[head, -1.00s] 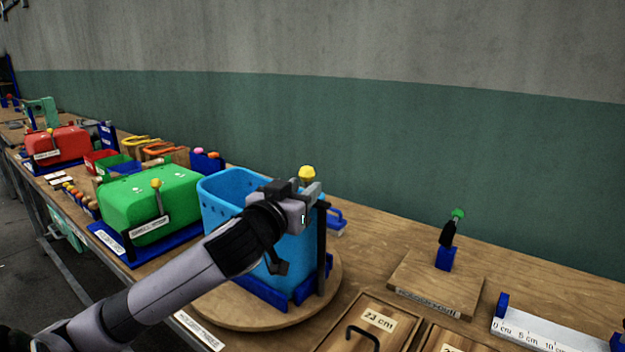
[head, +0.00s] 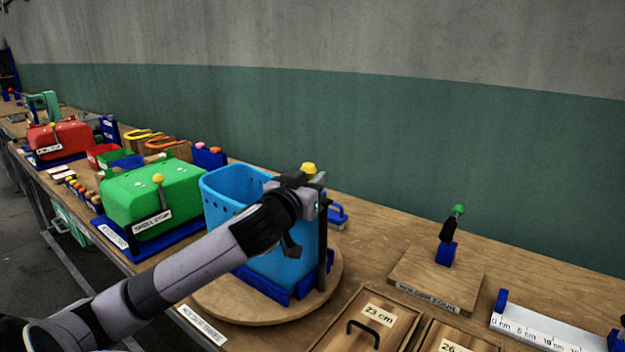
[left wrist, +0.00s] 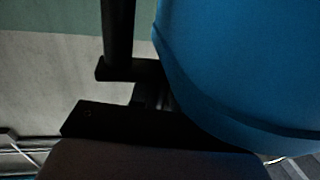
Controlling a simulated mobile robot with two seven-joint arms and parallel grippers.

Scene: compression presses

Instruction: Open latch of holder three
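A blue bin (head: 222,190) stands in a blue holder (head: 265,287) on a round wooden turntable (head: 225,308). A dark upright lever (head: 323,240) with a yellow knob (head: 308,168) stands at the bin's right side. My left gripper (head: 306,183) is right at the knob, its fingers just below it; contact and finger gap cannot be told. The left wrist view is dark, with the blue bin (left wrist: 240,60) at right and a black post (left wrist: 118,35) at left. My right gripper is not in view.
A green press (head: 155,195) and a red press (head: 60,140) stand to the left along the bench. A wooden board with a green-tipped lever (head: 458,211), wooden lids (head: 372,330) and a white ruler (head: 545,328) lie to the right. A wall runs behind.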

